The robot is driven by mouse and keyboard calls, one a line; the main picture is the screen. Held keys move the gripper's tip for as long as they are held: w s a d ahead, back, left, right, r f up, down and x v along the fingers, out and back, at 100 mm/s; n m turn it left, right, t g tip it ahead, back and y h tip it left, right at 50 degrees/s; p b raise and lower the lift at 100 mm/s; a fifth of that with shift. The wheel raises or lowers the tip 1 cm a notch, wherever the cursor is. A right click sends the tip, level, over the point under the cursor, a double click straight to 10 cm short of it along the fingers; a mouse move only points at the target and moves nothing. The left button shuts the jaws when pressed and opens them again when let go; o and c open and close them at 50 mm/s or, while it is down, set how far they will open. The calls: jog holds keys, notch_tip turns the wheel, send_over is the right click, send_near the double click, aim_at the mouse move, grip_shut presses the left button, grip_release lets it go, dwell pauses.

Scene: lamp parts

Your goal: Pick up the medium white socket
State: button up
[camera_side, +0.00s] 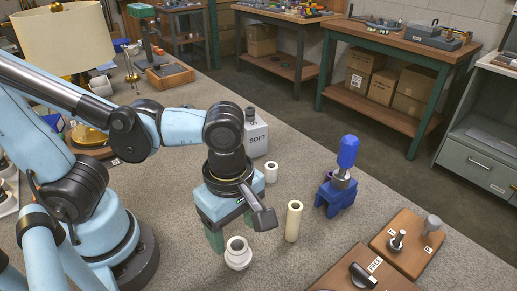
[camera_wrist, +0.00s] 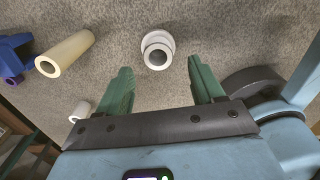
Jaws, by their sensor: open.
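A white stepped socket (camera_side: 238,255) with a round hole in its top stands upright on the grey worktop, just in front of my gripper in the side view. It also shows in the wrist view (camera_wrist: 154,38), beyond and between the fingertips and apart from them. A smaller white socket (camera_side: 271,174) stands behind my gripper; it shows at the lower left of the wrist view (camera_wrist: 79,113). My gripper (camera_side: 231,234) has green fingers that are open and empty, pointing down; they show apart in the wrist view (camera_wrist: 160,68).
A tall cream tube (camera_side: 293,222) stands right of my gripper. A blue vise with a blue-handled tool (camera_side: 341,180) is farther right. Wooden boards with metal parts (camera_side: 405,244) lie at the right. A grey SOFT block (camera_side: 255,139) stands behind my gripper.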

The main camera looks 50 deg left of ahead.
aim_at(236, 243)
jog(key=shift+w+a+f, duration=0.1)
jog(key=shift+f, duration=2.7)
jog(key=c, duration=1.1)
jog(key=shift+o, duration=0.2)
jog(key=shift+r, duration=0.15)
